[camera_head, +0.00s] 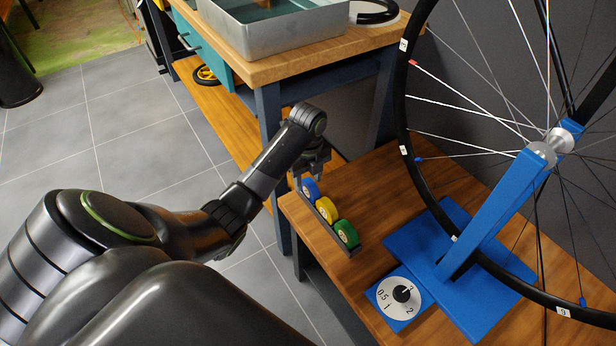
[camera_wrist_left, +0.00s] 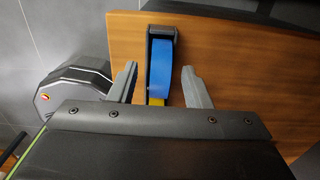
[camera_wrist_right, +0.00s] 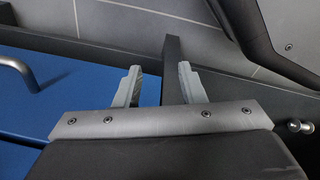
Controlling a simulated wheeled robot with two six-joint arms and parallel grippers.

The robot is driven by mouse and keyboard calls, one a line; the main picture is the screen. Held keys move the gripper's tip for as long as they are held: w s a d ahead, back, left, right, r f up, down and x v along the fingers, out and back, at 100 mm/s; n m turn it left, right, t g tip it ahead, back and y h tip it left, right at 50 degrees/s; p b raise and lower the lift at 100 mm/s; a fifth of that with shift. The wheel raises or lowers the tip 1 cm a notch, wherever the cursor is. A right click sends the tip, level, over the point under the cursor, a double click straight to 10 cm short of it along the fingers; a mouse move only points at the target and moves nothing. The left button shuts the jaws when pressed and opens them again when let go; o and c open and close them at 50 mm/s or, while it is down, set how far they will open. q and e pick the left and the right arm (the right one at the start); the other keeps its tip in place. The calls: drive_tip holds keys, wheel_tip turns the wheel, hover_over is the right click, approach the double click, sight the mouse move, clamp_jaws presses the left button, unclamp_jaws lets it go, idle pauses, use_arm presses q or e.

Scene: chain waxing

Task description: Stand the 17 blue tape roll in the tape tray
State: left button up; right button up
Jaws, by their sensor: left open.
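The blue tape roll (camera_head: 310,188) stands upright at the far end of the narrow dark tape tray (camera_head: 322,228) on the wooden bench. A yellow roll (camera_head: 326,209) and a green roll (camera_head: 345,234) stand in the same tray, nearer me. My left gripper (camera_head: 312,168) is just above the tray's far end, open. In the left wrist view the blue roll (camera_wrist_left: 160,70) shows between its spread fingers (camera_wrist_left: 158,80), and no finger clearly touches it. No number is readable on the roll. My right gripper (camera_wrist_right: 158,80) is open and appears empty; it is outside the head view.
A blue wheel stand (camera_head: 480,250) with a large spoked wheel takes up the bench's right side. A dial (camera_head: 400,297) lies at its front. A metal basin (camera_head: 275,30) sits on another bench behind. In the right wrist view, a dark bar (camera_wrist_right: 173,65) passes beyond the fingers.

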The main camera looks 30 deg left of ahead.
sight(308, 180)
use_arm(q)
drive_tip(key=shift+r, duration=0.1)
drive_tip(key=shift+r, duration=0.3)
wheel_tip(308, 180, up, 5)
drive_tip(key=shift+r+p, duration=0.2)
drive_tip(key=shift+p, duration=0.8)
wheel_tip(308, 180, up, 11)
drive_tip(key=p, duration=1.1)
drive_tip(key=shift+r, duration=0.15)
use_arm(e)
drive_tip(key=s+r, duration=0.5)
drive_tip(key=s, duration=0.2)
drive_tip(key=shift+s+d+r, duration=0.15)
drive_tip(key=shift+d+r, duration=0.2)
